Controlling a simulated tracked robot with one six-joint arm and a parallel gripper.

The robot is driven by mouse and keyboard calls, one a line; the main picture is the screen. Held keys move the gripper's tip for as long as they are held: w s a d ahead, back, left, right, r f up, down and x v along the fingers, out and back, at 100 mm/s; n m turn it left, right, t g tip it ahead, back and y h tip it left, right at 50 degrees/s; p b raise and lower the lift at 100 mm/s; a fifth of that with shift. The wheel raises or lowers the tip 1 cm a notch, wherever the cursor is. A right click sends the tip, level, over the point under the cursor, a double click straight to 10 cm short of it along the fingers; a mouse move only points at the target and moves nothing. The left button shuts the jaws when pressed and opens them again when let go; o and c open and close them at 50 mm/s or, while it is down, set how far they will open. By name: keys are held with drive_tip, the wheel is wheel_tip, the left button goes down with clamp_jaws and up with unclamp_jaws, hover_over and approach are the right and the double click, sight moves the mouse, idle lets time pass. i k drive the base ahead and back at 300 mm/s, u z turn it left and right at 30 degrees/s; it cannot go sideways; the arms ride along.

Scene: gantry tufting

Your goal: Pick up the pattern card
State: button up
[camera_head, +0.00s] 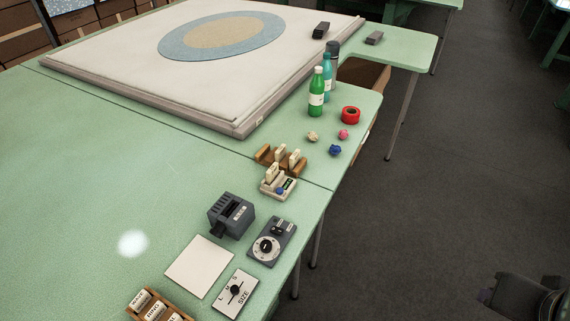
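Several labelled cream cards (154,311) stand in a wooden rack (133,311) at the bottom left, cut off by the picture edge. One label seems to read RING; the others are hard to read. A blank cream sheet (200,267) lies flat on the green table beside the rack. I cannot tell for sure which of these is the pattern card. A dark part, probably my arm end with my gripper (487,296), shows at the bottom right over the floor, well apart from the table. Its fingers are too dark to make out.
A SIZE dial plate (236,293), a dark dial box (271,242) and a grey slotted box (231,215) stand near the sheet. Farther back are a cream holder (278,187), a green bottle (316,95) and red tape (350,115). The table's left part is clear.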

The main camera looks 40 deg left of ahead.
sight(272, 173)
drive_tip(key=i, duration=2.15)
drive_tip(key=u, duration=2.95)
